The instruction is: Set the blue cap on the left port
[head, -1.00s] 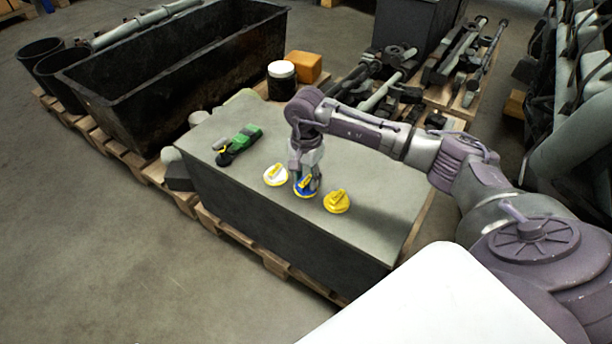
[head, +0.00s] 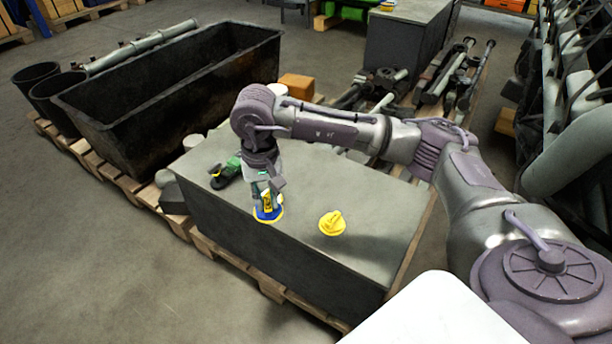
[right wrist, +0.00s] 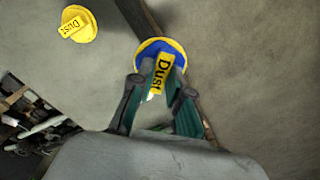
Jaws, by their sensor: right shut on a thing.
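The blue cap (head: 265,214) has a raised yellow tab. In the right wrist view the blue cap (right wrist: 148,50) shows its tab with the word "Dust" between the fingers. My right gripper (head: 267,203) is shut on that tab, over the front left of the grey block top. A yellow rim shows around the blue disc, at the place of the left port, which is otherwise hidden. I cannot tell whether the cap touches it or hangs just above. My left gripper is not in view.
A yellow cap (head: 332,223) lies on the grey block (head: 375,232) to the right; it also shows in the right wrist view (right wrist: 78,24). A green and black tool (head: 226,172) lies behind left. A black bin (head: 160,105) stands beyond. The block top's right part is free.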

